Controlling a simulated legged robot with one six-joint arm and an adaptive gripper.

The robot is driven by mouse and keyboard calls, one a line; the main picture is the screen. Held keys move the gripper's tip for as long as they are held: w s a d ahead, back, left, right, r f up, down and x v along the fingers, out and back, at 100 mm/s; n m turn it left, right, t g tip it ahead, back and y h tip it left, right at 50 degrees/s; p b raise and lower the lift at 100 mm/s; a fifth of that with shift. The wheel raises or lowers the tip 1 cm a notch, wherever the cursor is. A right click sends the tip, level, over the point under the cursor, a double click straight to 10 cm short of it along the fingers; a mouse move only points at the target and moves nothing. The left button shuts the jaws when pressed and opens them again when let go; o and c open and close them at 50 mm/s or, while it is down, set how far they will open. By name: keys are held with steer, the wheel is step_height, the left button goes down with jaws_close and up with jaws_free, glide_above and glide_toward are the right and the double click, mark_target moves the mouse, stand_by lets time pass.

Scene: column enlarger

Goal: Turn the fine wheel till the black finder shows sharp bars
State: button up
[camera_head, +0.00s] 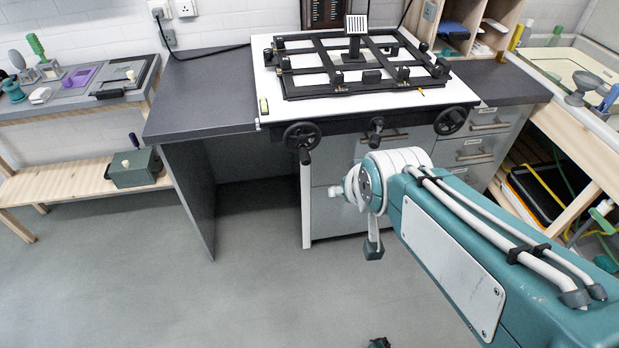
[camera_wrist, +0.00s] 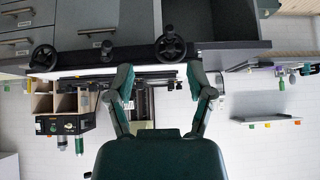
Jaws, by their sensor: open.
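A black finder (camera_head: 356,25) stands at the back of the black frame, its small pale face showing dark bars; it is too small to judge sharpness. Two black handwheels sit on the bench's front edge, a left wheel (camera_head: 301,136) and a right wheel (camera_head: 450,120), with a smaller black knob (camera_head: 376,129) between them. No label shows which is the fine wheel. The wrist view is upside down and shows one wheel (camera_wrist: 170,47) near my fingers and another wheel (camera_wrist: 43,57) farther left. My gripper (camera_wrist: 164,85) is open and empty, apart from the wheels.
The black frame (camera_head: 340,85) lies on a white board (camera_head: 262,85) on the dark bench. Grey drawers (camera_head: 480,150) stand below. A wooden bench (camera_head: 90,180) with a green box (camera_head: 135,170) is at left; a wooden sink stand (camera_head: 560,125) is at right.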

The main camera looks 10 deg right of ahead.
mark_target(306, 164)
steer(key=w+a+f+t, duration=0.15)
steer(key=w+f, duration=0.25)
steer(key=w, duration=0.4)
steer(key=w+f+t, duration=0.3)
steer(key=w+f, duration=0.1)
steer(key=w, duration=0.3)
steer(key=w+a+f+t, duration=0.25)
steer(key=f+t, duration=0.35)
steer(key=f, duration=0.5)
steer(key=shift+w+d+f, duration=0.1)
steer(key=shift+w+d, duration=0.05)
steer(key=shift+w, duration=1.4)
steer(key=shift+w+d, duration=0.2)
steer(key=shift+w, duration=1.35)
steer(key=shift+w+d+f, duration=0.1)
steer(key=shift+w+d, duration=0.05)
steer(key=shift+w, duration=1.4)
steer(key=shift+w+r, duration=0.1)
steer(key=shift+w, duration=0.1)
steer(key=shift+c, duration=0.3)
jaws_close()
steer(key=shift+d, duration=0.35)
